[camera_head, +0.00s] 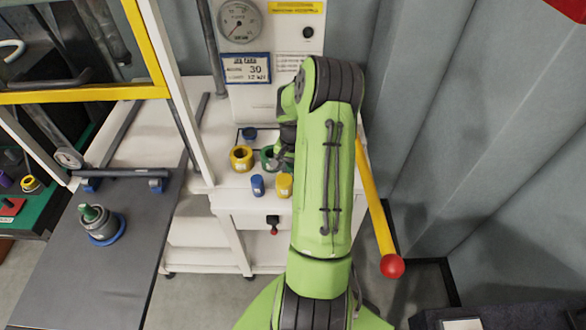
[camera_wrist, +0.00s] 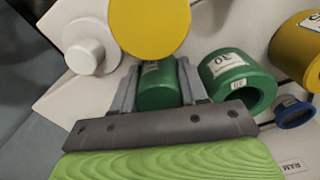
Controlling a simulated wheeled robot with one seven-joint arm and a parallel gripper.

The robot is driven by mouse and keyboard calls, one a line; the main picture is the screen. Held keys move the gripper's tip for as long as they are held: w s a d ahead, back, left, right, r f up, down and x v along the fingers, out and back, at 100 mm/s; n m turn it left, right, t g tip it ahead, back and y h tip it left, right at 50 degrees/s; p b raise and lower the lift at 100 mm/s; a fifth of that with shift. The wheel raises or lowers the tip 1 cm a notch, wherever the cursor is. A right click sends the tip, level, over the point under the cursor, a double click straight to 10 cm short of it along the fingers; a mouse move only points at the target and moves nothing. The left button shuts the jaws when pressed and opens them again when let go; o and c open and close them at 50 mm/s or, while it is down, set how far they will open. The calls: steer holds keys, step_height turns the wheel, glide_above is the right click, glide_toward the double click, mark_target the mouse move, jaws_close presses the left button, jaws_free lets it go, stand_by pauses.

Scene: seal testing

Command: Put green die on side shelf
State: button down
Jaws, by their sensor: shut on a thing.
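A short green cylinder (camera_wrist: 157,87) sits between the two fingers of my gripper (camera_wrist: 158,76) in the wrist view, and the gripper is shut on it. A green ring-shaped die (camera_wrist: 232,78) with a white number label lies just right of the fingers, apart from them. The green ring also shows in the head view (camera_head: 267,158), on the white table beside my gripper (camera_head: 281,153). In the head view my arm hides the held cylinder. A dark grey side shelf (camera_head: 135,200) extends at the left, bearing a grey and green piece (camera_head: 98,222) on a blue base.
A yellow ring (camera_head: 241,158), blue ring (camera_head: 249,134), blue cylinder (camera_head: 257,186) and yellow cylinder (camera_head: 284,185) stand close around my gripper. A white post (camera_head: 180,85) rises between table and side shelf. A yellow lever (camera_head: 373,195) is at right. The shelf's front is clear.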

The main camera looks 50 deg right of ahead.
steer(key=shift+f, duration=0.15)
steer(key=c, duration=0.9)
jaws_free()
steer(key=shift+o, duration=0.2)
